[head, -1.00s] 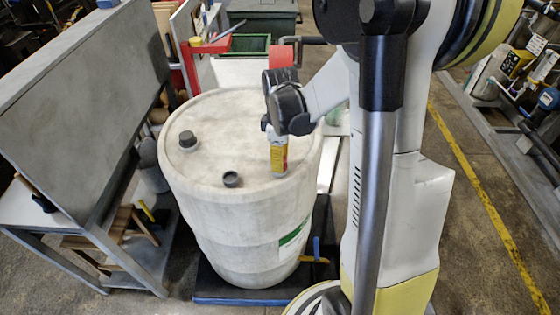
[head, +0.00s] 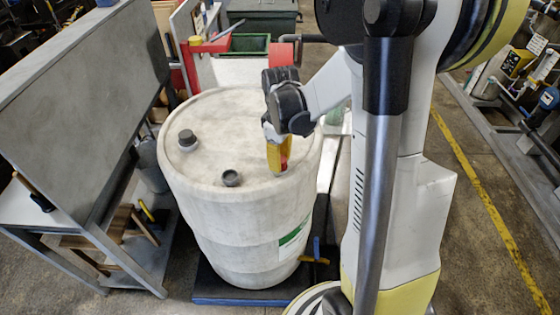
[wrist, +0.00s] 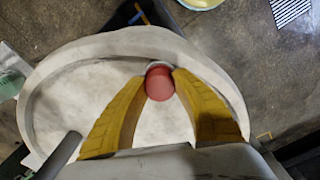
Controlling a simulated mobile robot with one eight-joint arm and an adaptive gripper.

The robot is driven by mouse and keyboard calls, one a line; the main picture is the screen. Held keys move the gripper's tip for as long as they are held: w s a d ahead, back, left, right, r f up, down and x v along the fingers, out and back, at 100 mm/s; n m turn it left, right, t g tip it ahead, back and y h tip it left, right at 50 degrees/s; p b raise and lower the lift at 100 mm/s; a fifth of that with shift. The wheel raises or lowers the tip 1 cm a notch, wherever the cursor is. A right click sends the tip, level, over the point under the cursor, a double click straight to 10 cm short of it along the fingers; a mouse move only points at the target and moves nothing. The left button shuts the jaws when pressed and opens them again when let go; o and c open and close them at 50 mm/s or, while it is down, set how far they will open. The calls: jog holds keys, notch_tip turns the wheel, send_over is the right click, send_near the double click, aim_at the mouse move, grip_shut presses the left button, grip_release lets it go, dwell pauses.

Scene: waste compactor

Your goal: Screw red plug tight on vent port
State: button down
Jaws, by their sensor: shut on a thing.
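The white drum (head: 240,215) stands upright left of my arm. My gripper (head: 279,169) points down at the right part of the drum's top. In the wrist view its two yellow fingers (wrist: 160,84) are shut on the round red plug (wrist: 160,85), one on each side. The plug also shows as a bit of red at the fingertips in the head view (head: 284,161). A pale ring, likely the vent port (wrist: 158,66), shows just behind the plug near the drum's rim. The plug hides most of it, so I cannot tell how far the plug is seated.
A dark grey cap (head: 187,140) and a small dark fitting (head: 231,178) stand up from the drum's top. A grey panel and bench (head: 70,100) are close on the left. The drum stands on a dark blue-edged base (head: 240,297).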

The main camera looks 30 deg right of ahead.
jog(key=shift+m, duration=1.1)
jog(key=m, duration=0.3)
jog(key=shift+b, duration=0.35)
jog(key=shift+m, duration=1.1)
jog(key=shift+m, duration=0.9)
jog(key=m, duration=0.3)
jog(key=shift+b, duration=0.35)
